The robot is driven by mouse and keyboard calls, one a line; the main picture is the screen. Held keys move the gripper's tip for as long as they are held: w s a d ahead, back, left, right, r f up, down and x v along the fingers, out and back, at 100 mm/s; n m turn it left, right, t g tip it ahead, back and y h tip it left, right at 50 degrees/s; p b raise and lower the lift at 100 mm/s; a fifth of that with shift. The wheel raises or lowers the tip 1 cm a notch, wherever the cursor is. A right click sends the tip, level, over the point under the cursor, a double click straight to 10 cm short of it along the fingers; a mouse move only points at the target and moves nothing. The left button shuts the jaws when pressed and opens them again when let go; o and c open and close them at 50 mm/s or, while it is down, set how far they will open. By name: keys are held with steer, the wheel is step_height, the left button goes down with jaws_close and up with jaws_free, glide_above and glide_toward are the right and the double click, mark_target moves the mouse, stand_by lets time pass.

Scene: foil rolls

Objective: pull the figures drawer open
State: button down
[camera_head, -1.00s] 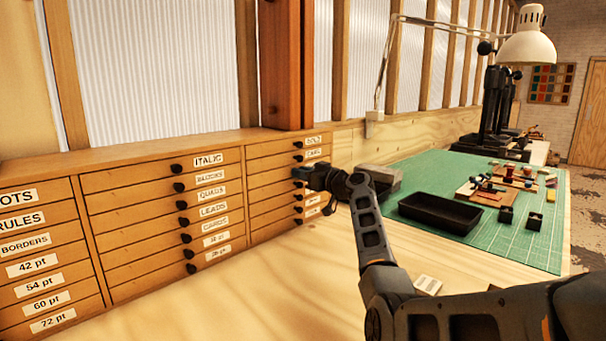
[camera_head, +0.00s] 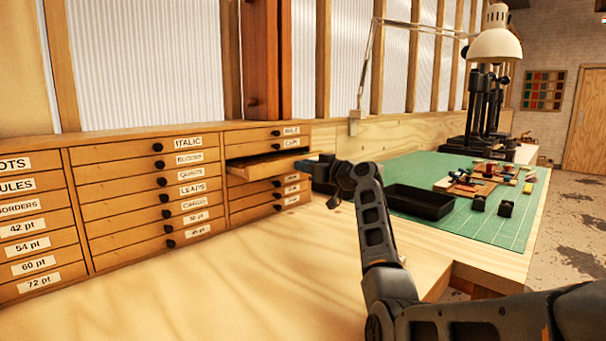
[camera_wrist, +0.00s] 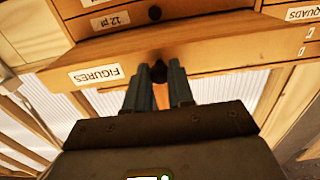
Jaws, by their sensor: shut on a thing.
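The figures drawer (camera_head: 262,168) stands partly pulled out of the right-hand column of the wooden cabinet. In the wrist view its front (camera_wrist: 200,50) shows the label "FIGURES" (camera_wrist: 95,75), upside down, and a small dark knob (camera_wrist: 159,72). My gripper (camera_wrist: 159,85) is shut on that knob, one finger on each side of it. In the head view my gripper (camera_head: 312,168) is at the drawer's front, and its fingertips and the knob are hard to make out there.
Other labelled drawers (camera_head: 150,195) around it are closed. A green cutting mat (camera_head: 490,225) with a black tray (camera_head: 420,201) and small items lies to the right. A lamp (camera_head: 495,45) stands at the back. The wooden bench top in front of the cabinet is clear.

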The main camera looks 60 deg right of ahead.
steer(key=shift+s+a, duration=0.15)
steer(key=shift+s, duration=0.45)
steer(key=c, duration=1)
jaws_free()
steer(key=shift+b+v, duration=0.65)
steer(key=shift+v, duration=3.25)
